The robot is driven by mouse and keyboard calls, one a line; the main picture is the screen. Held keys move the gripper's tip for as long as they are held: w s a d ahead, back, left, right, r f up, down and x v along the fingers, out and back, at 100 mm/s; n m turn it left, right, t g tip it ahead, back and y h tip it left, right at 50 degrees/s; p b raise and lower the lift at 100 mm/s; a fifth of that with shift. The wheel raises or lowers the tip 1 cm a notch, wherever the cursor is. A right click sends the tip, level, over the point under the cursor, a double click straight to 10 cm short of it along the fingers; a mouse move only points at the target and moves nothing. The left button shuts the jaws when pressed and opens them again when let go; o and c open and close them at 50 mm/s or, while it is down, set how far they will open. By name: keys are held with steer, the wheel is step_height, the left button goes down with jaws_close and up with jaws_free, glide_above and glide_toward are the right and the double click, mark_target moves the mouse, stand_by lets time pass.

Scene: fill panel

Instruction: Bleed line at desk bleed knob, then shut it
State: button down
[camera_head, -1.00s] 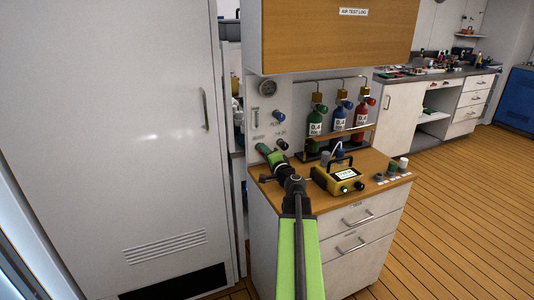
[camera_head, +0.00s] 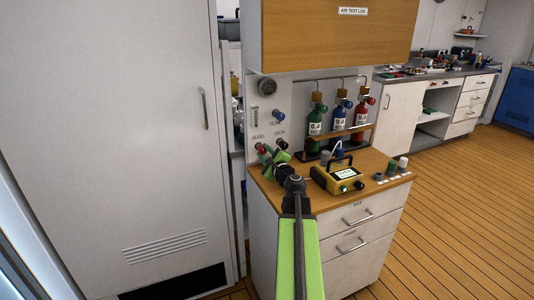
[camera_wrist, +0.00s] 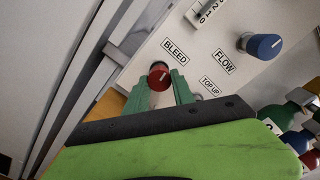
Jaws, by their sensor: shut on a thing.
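The red bleed knob (camera_wrist: 159,74) is on the white panel, below the BLEED label (camera_wrist: 175,51) in the wrist view. It also shows in the head view (camera_head: 261,147), at the panel's lower left. My gripper (camera_head: 269,154) reaches up to it from the front. In the wrist view my gripper's green fingers (camera_wrist: 158,84) stand on either side of the red knob and are shut on it. A small pale mark shows on the knob's face. The knob's lower sides are partly hidden by the fingers.
The blue FLOW knob (camera_wrist: 264,46) is up and right of the bleed knob. A dark top-up knob (camera_head: 282,144) is close to my gripper. Green, blue and red bottles (camera_head: 339,118) stand at right, behind a yellow case (camera_head: 337,180) on the counter.

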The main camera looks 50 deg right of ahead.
steer(key=shift+s+d+m, duration=0.15)
steer(key=shift+m, duration=0.75)
steer(key=c, duration=1.1)
jaws_free()
